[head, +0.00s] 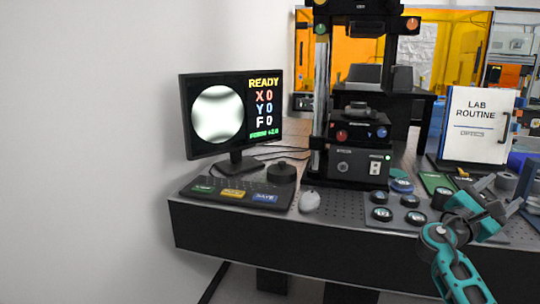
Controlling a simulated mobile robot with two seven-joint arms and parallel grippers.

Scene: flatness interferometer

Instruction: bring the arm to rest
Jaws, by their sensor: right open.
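My right gripper (500,207) is at the right of the head view, at the end of a teal and grey arm. It is open, and I see nothing between its fingers. It is in front of the table's right part, near a grey tray of round dark pieces (381,214). I cannot tell whether it touches anything there. My left gripper is not in view.
The dark table (240,228) carries a monitor (234,112) reading READY, a keypad (235,194), a mouse (309,201) and the tall black interferometer (357,163). A "LAB ROUTINE" sign (478,124) stands behind my gripper. Floor before the table looks clear.

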